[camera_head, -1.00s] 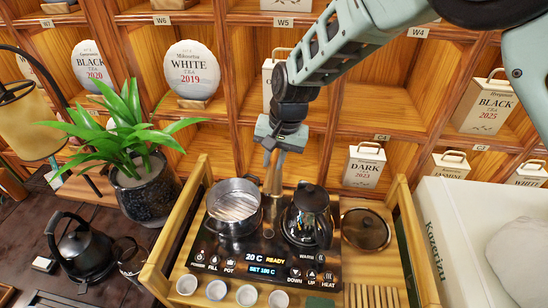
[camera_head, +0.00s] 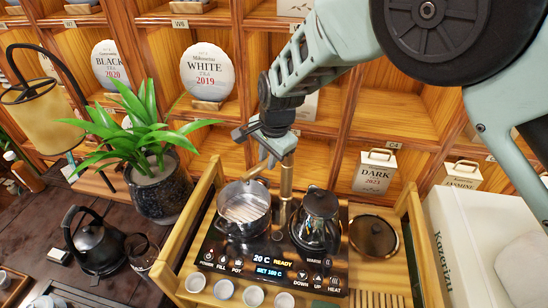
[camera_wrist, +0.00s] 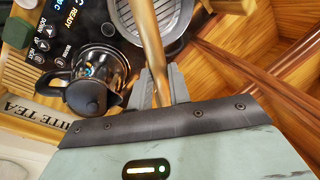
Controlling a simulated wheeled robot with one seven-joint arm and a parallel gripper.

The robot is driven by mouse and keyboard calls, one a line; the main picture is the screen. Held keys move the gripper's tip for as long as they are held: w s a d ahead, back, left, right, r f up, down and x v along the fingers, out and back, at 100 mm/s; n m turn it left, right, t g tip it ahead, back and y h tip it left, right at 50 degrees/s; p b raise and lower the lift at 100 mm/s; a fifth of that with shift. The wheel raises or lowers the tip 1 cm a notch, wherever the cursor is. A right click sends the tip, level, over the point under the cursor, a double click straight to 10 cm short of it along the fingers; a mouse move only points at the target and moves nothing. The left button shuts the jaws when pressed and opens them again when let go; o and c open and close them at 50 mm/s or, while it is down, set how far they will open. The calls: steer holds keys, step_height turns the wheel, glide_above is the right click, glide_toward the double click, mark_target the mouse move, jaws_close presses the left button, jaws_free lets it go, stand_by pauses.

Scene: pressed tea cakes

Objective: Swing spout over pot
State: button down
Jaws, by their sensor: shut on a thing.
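The brass spout (camera_head: 286,178) rises at the back of the black heating panel (camera_head: 228,244), between two vessels. Its arm points left and its end appears over the back rim of an open steel pot (camera_head: 262,222) with a ribbed rack inside. A dark lidded kettle (camera_head: 318,212) stands to the right. My gripper (camera_head: 268,158) is shut on the spout near its top. In the wrist view, the brass tube (camera_wrist: 150,42) runs between my fingers (camera_wrist: 160,88), with the kettle (camera_wrist: 92,85) on the left and part of the steel pot (camera_wrist: 178,30) above.
Several white cups (camera_head: 224,290) line the tray's front. A round lid (camera_head: 373,238) lies right of the panel. A potted plant (camera_head: 160,190) and black kettle (camera_head: 88,240) stand left. Shelves with tea cakes and tins (camera_head: 375,170) stand behind, and a white box (camera_head: 470,250) is at right.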

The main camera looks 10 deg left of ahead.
steer(key=shift+w+a+r+m, duration=0.1)
steer(key=shift+w+a+m, duration=0.5)
steer(key=shift+m, duration=0.5)
steer(key=c, duration=1.3)
jaws_free()
steer(key=shift+s, duration=0.1)
step_height(320, 180, up, 17)
steer(key=s+d+b, duration=0.2)
steer(key=b, duration=0.2)
steer(key=shift+s+d+b, duration=0.2)
steer(key=shift+b, duration=0.1)
